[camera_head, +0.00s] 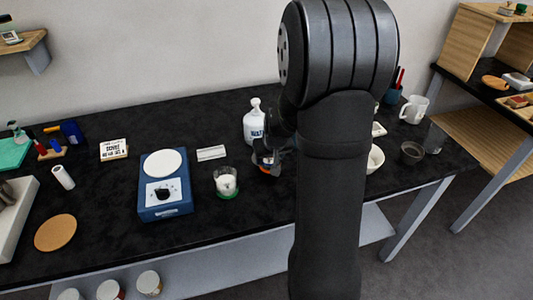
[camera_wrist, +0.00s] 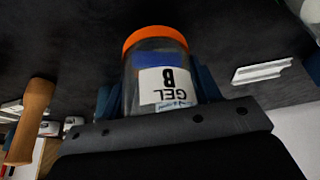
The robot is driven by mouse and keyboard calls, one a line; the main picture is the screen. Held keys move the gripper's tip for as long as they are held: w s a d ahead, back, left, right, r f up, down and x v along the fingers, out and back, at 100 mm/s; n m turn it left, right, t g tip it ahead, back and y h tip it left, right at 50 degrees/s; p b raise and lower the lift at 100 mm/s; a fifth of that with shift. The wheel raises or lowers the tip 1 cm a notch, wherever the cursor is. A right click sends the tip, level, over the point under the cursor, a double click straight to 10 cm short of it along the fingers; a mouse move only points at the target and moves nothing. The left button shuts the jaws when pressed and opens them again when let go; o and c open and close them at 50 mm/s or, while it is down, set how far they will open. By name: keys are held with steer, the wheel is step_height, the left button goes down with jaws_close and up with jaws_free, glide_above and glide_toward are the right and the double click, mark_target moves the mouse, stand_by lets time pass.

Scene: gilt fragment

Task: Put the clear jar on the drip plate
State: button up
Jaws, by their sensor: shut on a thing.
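My gripper (camera_head: 272,150) is shut on a clear jar, partly hidden by my arm in the head view. In the wrist view the jar (camera_wrist: 147,66) has an orange band at one end, blue inside and a "GEL B" label that appears upside down. Blue finger pads of my gripper (camera_wrist: 155,92) flank it. I cannot tell whether the jar touches the table. No thing is clearly marked as the drip plate. A small white ridged rectangular piece (camera_head: 211,153) lies flat left of my gripper; it also shows in the wrist view (camera_wrist: 257,73).
A green-based jar (camera_head: 227,182) stands left of my gripper, beside a blue hotplate (camera_head: 165,190). A white bottle (camera_head: 254,123) stands close behind my gripper. A round cork disc (camera_head: 55,232) lies far left. Cups and glasses (camera_head: 411,153) stand at right.

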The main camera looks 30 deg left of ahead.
steer(key=shift+w+a, duration=1.25)
steer(key=shift+f, duration=0.75)
steer(key=o, duration=1.1)
steer(key=shift+f, duration=0.15)
steer(key=v, duration=1.2)
